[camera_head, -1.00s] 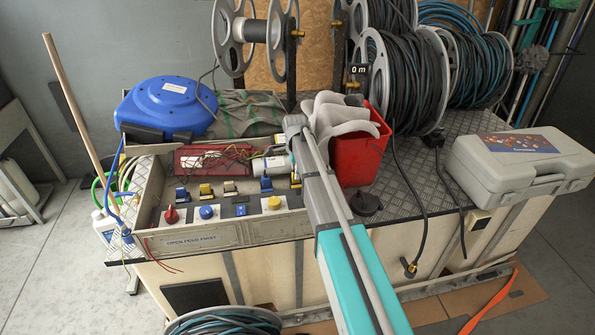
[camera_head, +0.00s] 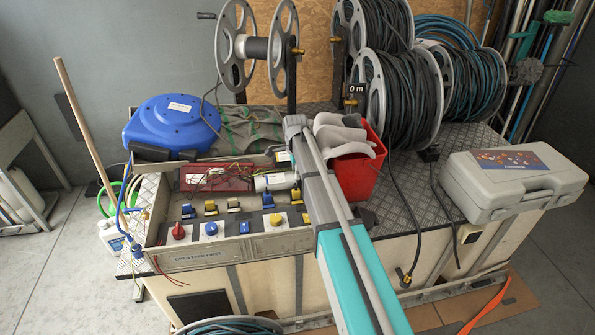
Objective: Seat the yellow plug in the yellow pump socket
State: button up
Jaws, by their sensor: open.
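An open drawer-like panel box (camera_head: 212,254) at the front left of the bench holds a row of small blue and yellow socket-like fittings. Among them are yellow fittings (camera_head: 234,205) and a blue fitting (camera_head: 188,211). In front of them is a row of knobs with a yellow knob (camera_head: 277,220) at the right. I cannot tell which yellow piece is the plug or the pump socket. My teal and grey arm reaches over the bench at the box's right side and covers part of it. My gripper does not show; the arm's far end hides that area.
A blue hose reel (camera_head: 172,122) stands behind the box. A red bin (camera_head: 358,172) with grey gloves is right of my arm. Cable drums (camera_head: 403,98) and a grey case (camera_head: 513,180) fill the right side. A wooden pole (camera_head: 85,122) leans at left.

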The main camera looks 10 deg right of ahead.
jog(key=shift+r+p, duration=0.4)
jog(key=shift+r, duration=0.25)
jog(key=shift+s, duration=0.1)
jog(key=s+n, duration=1.8)
jog(key=s, duration=1.1)
jog(key=shift+d, duration=0.35)
